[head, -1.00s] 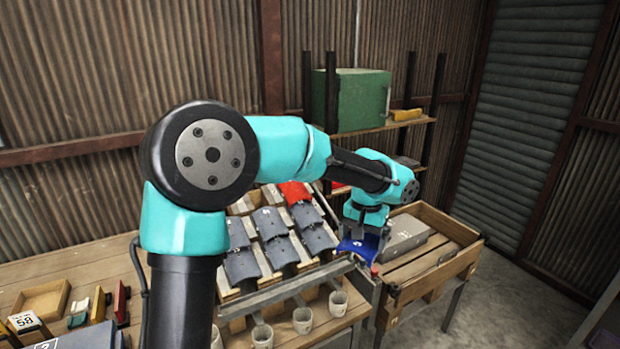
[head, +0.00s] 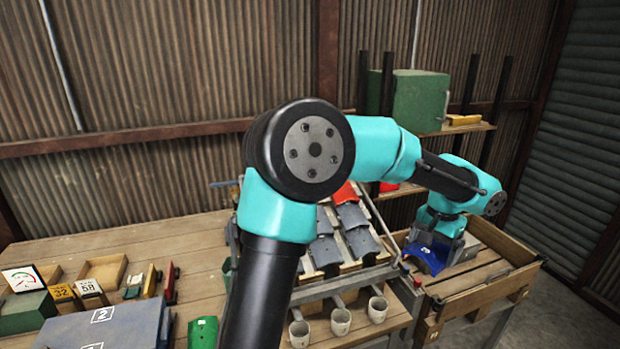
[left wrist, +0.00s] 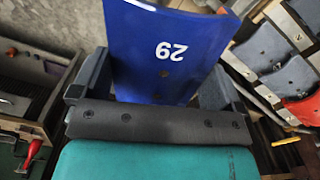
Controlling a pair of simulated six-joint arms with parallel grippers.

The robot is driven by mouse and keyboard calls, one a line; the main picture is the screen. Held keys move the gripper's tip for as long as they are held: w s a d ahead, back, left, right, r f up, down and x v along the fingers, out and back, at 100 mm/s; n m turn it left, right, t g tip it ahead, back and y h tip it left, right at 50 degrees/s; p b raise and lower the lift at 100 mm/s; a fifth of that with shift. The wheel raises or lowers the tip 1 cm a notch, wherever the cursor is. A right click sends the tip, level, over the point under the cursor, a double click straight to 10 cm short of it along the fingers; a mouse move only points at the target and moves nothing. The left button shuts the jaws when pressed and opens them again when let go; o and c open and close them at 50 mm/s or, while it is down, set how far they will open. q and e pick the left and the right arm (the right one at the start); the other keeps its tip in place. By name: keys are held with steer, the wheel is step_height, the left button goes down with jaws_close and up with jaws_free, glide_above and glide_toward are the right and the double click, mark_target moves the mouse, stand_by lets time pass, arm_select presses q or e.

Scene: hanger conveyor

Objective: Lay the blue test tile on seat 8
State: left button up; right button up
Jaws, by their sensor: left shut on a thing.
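The blue tile (head: 426,262) is in my left gripper (head: 438,238), which is shut on it at the left end of the wooden crate. In the left wrist view the blue tile (left wrist: 165,45) fills the upper middle, with a white "29" and small holes. The dark fingers stand at its two sides. The sloped rack with grey tiles (head: 325,251) and a red tile (head: 345,193) is left of the gripper, partly hidden by my arm. I cannot make out which place is seat 8. My right gripper is not in view.
The wooden crate (head: 475,292) holds a grey block, partly hidden. Three pale cups (head: 340,321) hang before the rack. A red knob (head: 405,267) is by the rack's right corner. A green tile (head: 202,333) and small blocks are at the left. A green box (head: 420,100) is behind.

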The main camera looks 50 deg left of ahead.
arm_select(q)
steer(key=a+r+m+t+y, duration=0.1)
steer(key=a+m, duration=2)
steer(key=a, duration=2.1)
steer(key=shift+w+a+r+m+t+y, duration=0.2)
steer(key=shift+a+r+m+t+y, duration=0.2)
steer(key=shift+r+y, duration=0.6)
steer(key=shift+f, duration=0.3)
steer(key=s+x, duration=0.1)
steer(key=x, duration=0.5)
steer(key=shift+w+f, duration=0.3)
steer(key=shift+w, duration=0.05)
steer(key=shift+d, duration=0.1)
steer(key=o, duration=0.7)
